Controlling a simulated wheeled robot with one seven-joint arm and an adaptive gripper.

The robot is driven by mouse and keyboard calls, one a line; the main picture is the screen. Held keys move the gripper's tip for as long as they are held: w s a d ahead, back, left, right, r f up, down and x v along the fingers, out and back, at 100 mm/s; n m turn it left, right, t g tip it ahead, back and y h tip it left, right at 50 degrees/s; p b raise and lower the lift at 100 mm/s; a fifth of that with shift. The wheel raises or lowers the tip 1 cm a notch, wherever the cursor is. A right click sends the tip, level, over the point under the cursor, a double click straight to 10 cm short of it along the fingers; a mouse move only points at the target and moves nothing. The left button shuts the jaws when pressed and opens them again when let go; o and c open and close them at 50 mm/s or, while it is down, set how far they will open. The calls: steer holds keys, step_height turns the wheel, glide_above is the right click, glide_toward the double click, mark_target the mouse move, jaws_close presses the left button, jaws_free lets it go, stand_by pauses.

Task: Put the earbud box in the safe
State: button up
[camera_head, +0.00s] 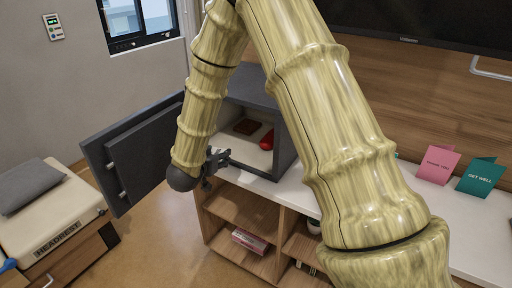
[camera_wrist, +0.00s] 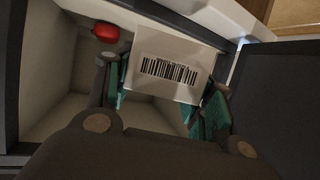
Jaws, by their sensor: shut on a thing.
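The white earbud box (camera_wrist: 172,62), with a barcode on its face, is between the teal finger pads of my gripper (camera_wrist: 163,98) in the wrist view. The gripper is shut on it. In the head view my gripper (camera_head: 215,164) is at the front of the open grey safe (camera_head: 284,140), by the left side of its opening. The box cannot be made out clearly there. The safe's door (camera_head: 145,150) is swung wide open to the left. The pale interior of the safe (camera_wrist: 50,125) shows behind the gripper in the wrist view.
Inside the safe are a red object (camera_head: 267,140) and a dark brown item (camera_head: 246,127). The safe stands on a white-topped shelf unit (camera_head: 262,190). A pink card (camera_head: 438,163) and a teal card (camera_head: 482,176) stand to the right. A bed (camera_head: 45,215) is at left.

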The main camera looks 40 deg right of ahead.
steer(key=shift+w+d+m+g+h+b, duration=0.1)
steer(key=shift+d+m+g+h+b, duration=0.55)
steer(key=shift+m+g+b, duration=0.25)
steer(key=shift+d+r+m+g+h+b, duration=0.25)
steer(key=shift+d+r+m+g+b, duration=0.15)
steer(key=shift+m+g, duration=0.3)
steer(key=shift+d, duration=0.2)
steer(key=w+d, duration=0.2)
steer(key=d, duration=0.2)
steer(key=w+d+f, duration=0.1)
steer(key=w+d, duration=0.2)
steer(key=d, duration=0.1)
steer(key=w+d, duration=0.3)
steer(key=d, duration=0.1)
steer(key=shift+w+f, duration=0.2)
steer(key=shift+w, duration=0.05)
steer(key=shift+w+d+f, duration=0.15)
steer(key=shift+f, duration=0.8)
steer(key=shift+w+d+f, duration=0.1)
steer(key=shift+d+f, duration=0.05)
steer(key=shift+f, duration=0.75)
